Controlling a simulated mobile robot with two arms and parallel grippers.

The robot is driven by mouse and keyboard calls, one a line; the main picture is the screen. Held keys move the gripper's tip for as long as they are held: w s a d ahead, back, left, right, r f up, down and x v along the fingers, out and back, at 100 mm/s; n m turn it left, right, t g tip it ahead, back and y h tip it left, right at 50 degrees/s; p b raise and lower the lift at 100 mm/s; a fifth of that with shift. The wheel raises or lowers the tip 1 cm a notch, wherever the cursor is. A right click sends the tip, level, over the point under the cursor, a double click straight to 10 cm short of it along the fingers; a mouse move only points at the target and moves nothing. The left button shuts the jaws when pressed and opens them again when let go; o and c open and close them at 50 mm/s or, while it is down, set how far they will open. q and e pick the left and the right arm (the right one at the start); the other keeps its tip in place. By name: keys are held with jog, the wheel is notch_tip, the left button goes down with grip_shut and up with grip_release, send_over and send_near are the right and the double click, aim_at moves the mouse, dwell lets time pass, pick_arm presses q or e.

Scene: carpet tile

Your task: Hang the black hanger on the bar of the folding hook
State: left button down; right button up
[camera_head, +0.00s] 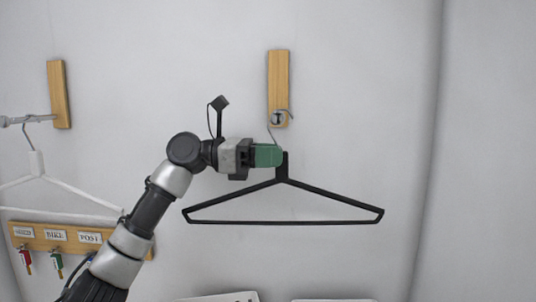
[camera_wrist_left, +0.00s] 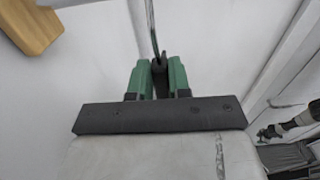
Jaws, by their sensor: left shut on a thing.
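The black hanger (camera_head: 283,222) hangs level in the head view, in front of the wall. My left gripper (camera_head: 280,156) is shut on its neck from the left, with green fingers. The left wrist view also shows the gripper (camera_wrist_left: 159,80) shut around the neck, with the metal wire (camera_wrist_left: 151,22) rising from it. The folding hook (camera_head: 279,117) is low on the middle wooden board (camera_head: 278,75). The hanger's wire hook overlaps it in the head view; I cannot tell whether it bears on the bar. My right gripper (camera_wrist_left: 264,133) appears small in the left wrist view, its opening unclear.
A white hanger (camera_head: 37,165) hangs from a bar (camera_head: 25,120) on the left wooden board (camera_head: 59,94). Below it is a key rack (camera_head: 80,238) with labels and keys. The wall right of the black hanger is clear. White edges show at the bottom.

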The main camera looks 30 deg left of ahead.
pick_arm(q)
jog(key=c, duration=1.4)
grip_release()
jog(key=o, duration=0.4)
jog(key=shift+s+a, duration=0.2)
jog(key=shift+a, duration=0.05)
jog(key=b+v, duration=0.4)
jog(key=v, duration=0.6)
jog(key=shift+f, duration=0.1)
jog(key=shift+s+a, duration=0.25)
